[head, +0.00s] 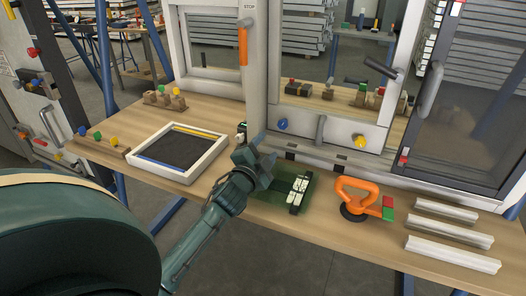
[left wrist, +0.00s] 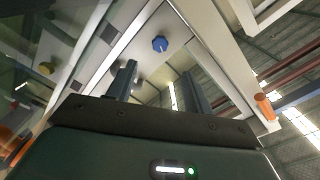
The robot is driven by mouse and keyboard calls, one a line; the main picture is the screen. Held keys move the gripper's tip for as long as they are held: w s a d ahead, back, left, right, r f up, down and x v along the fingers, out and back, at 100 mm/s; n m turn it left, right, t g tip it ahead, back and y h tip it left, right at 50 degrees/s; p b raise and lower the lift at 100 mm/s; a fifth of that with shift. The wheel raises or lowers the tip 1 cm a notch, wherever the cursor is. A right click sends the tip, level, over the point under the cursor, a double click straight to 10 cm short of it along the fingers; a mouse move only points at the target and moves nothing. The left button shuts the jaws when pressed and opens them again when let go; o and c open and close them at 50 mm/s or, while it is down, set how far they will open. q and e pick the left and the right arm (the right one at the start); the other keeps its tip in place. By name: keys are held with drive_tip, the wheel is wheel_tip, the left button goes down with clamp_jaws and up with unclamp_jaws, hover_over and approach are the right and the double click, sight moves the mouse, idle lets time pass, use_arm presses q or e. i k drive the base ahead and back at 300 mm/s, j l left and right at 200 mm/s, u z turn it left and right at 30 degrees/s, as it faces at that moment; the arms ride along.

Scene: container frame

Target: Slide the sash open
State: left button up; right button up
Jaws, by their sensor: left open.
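The sash (head: 318,112) is a pale framed glass pane standing upright in the white frame at the back of the bench. Its lower rail carries a blue knob (head: 282,124), a grey upright handle (head: 320,130) and a yellow knob (head: 360,141). My left gripper (head: 262,147) is open and empty, in front of and below the sash's lower left corner. In the left wrist view the blue knob (left wrist: 160,44) shows beyond and between the open fingers (left wrist: 158,85), apart from them. My right gripper is not in view.
A white tray (head: 205,165) lies left of my left gripper. A green mat (head: 268,192) with small parts, an orange suction lifter (head: 358,190) and white profiles (head: 452,252) lie to its right. An orange handle (head: 243,47) is on the left post. A dark door (head: 470,110) stands at right.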

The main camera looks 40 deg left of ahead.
sight(321, 126)
drive_tip(key=k+l, duration=0.2)
drive_tip(key=k, duration=0.3)
drive_tip(key=k+l, duration=0.15)
drive_tip(key=k, duration=0.3)
